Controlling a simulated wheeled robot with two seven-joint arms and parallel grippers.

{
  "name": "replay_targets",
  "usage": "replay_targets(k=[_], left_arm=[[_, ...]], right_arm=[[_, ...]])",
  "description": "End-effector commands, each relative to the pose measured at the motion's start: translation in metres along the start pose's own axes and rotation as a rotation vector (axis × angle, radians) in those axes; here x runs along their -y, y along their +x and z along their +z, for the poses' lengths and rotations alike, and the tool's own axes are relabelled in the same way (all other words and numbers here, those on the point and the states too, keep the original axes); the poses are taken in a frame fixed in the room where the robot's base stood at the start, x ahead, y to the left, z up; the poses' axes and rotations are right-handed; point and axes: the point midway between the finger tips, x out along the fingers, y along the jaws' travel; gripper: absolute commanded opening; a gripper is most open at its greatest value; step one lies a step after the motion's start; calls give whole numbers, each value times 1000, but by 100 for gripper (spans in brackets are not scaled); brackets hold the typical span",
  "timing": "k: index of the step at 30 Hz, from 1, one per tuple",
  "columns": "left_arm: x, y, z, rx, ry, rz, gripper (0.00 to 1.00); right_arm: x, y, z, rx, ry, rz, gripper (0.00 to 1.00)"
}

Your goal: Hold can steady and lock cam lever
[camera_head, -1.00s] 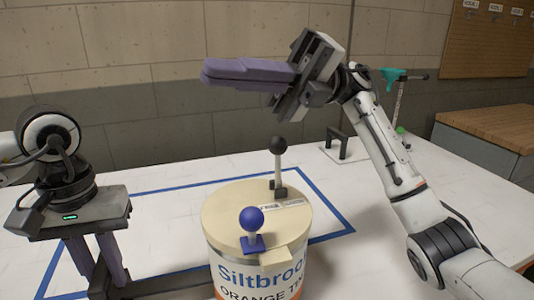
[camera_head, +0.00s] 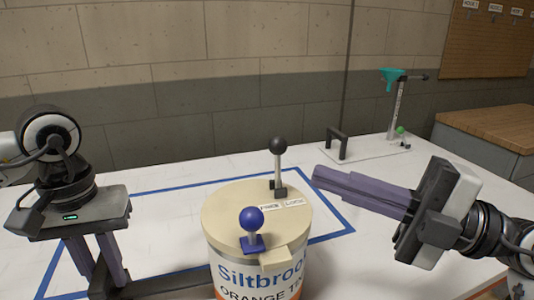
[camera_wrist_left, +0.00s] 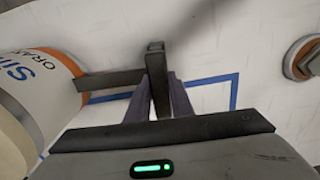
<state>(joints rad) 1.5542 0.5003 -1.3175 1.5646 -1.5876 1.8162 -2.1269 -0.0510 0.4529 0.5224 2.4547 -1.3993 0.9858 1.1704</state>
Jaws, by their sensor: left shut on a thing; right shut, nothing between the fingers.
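The can (camera_head: 225,258) is a cream-lidded "Siltbrook" orange tint can, upright on the white table. A lever (camera_head: 278,165) with a black ball knob stands upright at the back of its lid, behind labels that seem to read FREE and LOCK. A blue ball knob (camera_head: 252,218) stands at the lid's front. My left gripper (camera_head: 108,278) is shut on the dark side handle (camera_wrist_left: 157,75), which joins the can's left side. The can also shows in the left wrist view (camera_wrist_left: 62,70). My right gripper (camera_head: 320,181) is shut and empty, its fingertips right of the lever and apart from it.
A blue tape outline (camera_head: 185,187) surrounds the can's area on the table. A stand with a teal-headed tool (camera_head: 393,76) is at the back right, near a wooden-topped cabinet (camera_head: 490,125). A round object (camera_wrist_left: 302,58) shows at the right of the left wrist view.

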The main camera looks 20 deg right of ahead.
Motion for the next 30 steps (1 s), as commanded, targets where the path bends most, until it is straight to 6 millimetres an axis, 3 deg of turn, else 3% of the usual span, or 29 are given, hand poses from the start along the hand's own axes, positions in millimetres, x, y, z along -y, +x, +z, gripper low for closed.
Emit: replay_targets(k=[4, 8, 22, 24, 30], left_arm=[[0, -1, 0, -2, 0, 2, 0], [0, -1, 0, -2, 0, 2, 0], [0, -1, 0, -2, 0, 2, 0], [0, -1, 0, -2, 0, 2, 0], [0, -1, 0, -2, 0, 2, 0]], right_arm=[[1, -1, -4, 27, -5, -7, 0], [1, 10, -5, 26, -7, -6, 0], [0, 99, -3, 23, -7, -3, 0], [3, 93, 12, 32, -4, -10, 0], [2, 84, 31, 28, -5, -9, 0]])
